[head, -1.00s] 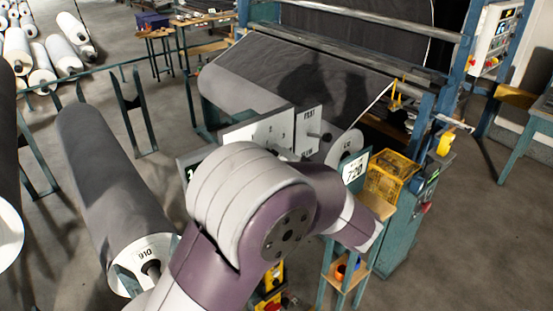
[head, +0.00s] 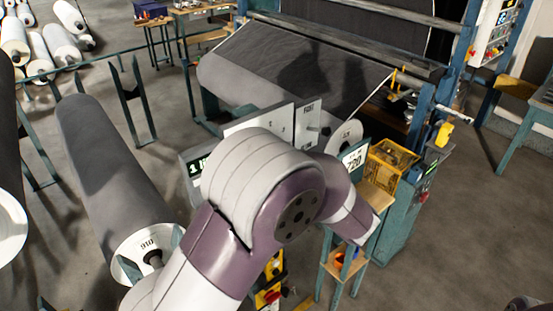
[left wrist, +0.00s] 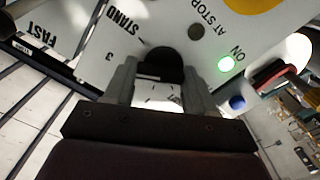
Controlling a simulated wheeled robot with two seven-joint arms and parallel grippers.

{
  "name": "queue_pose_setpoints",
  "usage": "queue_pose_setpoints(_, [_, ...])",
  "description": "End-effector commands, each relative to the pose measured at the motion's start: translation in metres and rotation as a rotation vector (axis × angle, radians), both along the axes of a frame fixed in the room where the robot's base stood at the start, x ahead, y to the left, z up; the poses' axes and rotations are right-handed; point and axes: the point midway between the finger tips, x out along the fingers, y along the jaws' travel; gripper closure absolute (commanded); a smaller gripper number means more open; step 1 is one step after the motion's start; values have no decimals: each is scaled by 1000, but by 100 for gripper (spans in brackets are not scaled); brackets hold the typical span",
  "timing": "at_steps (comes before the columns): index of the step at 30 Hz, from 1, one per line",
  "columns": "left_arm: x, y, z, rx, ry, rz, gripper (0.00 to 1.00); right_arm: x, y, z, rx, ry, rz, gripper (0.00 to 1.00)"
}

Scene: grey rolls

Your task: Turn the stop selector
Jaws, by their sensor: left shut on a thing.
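In the left wrist view a white panel (left wrist: 150,28) carries printed words such as FAST, STAND, AT STOP and ON. A round black selector knob (left wrist: 163,63) sits on it, between the two fingers of my left gripper (left wrist: 160,76), which is shut on it. A green lamp (left wrist: 226,64) glows beside ON, and a dark round spot (left wrist: 196,33) lies under AT STOP. In the head view my purple and white left arm covers the gripper and the knob. My right gripper is not in view.
A blue button (left wrist: 237,103) and a red part (left wrist: 279,76) sit right of the fingers. In the head view a large grey roll (head: 105,165) lies at left, a yellow crate (head: 391,160) stands right of the arm, and the machine's fabric (head: 300,65) slopes behind.

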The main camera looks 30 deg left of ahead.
Motion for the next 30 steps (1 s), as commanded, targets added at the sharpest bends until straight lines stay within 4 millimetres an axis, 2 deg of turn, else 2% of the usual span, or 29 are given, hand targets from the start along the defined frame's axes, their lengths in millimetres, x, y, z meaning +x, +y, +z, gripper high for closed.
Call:
queue_pose_setpoints(1, [1,0,5,4,-12,0,38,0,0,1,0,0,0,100])
queue_pose_setpoints(3, [1,0,5,4,-10,0,19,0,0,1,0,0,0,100])
queue_pose_setpoints(14, [-1,-5,0,1,-7,-2,19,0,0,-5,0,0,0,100])
queue_pose_setpoints(17, [-7,-20,-4,0,-7,-5,19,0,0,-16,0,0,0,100])
queue_pose_setpoints(24, [-31,-78,-6,-2,-9,-7,19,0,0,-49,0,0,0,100])
queue_pose_setpoints(30, [-45,-110,-1,0,-8,-2,19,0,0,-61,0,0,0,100])
